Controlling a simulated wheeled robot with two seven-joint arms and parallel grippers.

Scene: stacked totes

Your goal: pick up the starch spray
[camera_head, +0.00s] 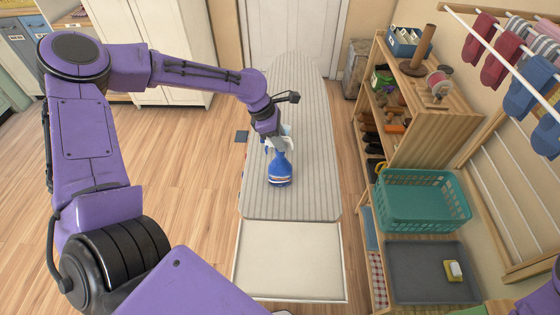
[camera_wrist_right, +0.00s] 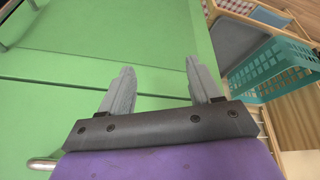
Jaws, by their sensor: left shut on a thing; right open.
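The starch spray (camera_head: 279,172) is a blue bottle with a pale spray head, upright at the ironing board (camera_head: 310,120) with its grey striped cover. My left gripper (camera_head: 279,146) comes down over the bottle from above and is shut on its upper part. The fingers hide much of the spray head. I cannot tell whether the bottle's base touches the board. My right gripper (camera_wrist_right: 160,88) is open and empty in the right wrist view, with green panels in front of it.
A wooden shelf (camera_head: 440,140) stands right of the board, with a teal basket (camera_head: 423,218) and a grey tray (camera_head: 400,285) holding a yellow and white item. Socks hang from a rack at the upper right. A pale flat panel (camera_head: 290,260) adjoins the board's near end.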

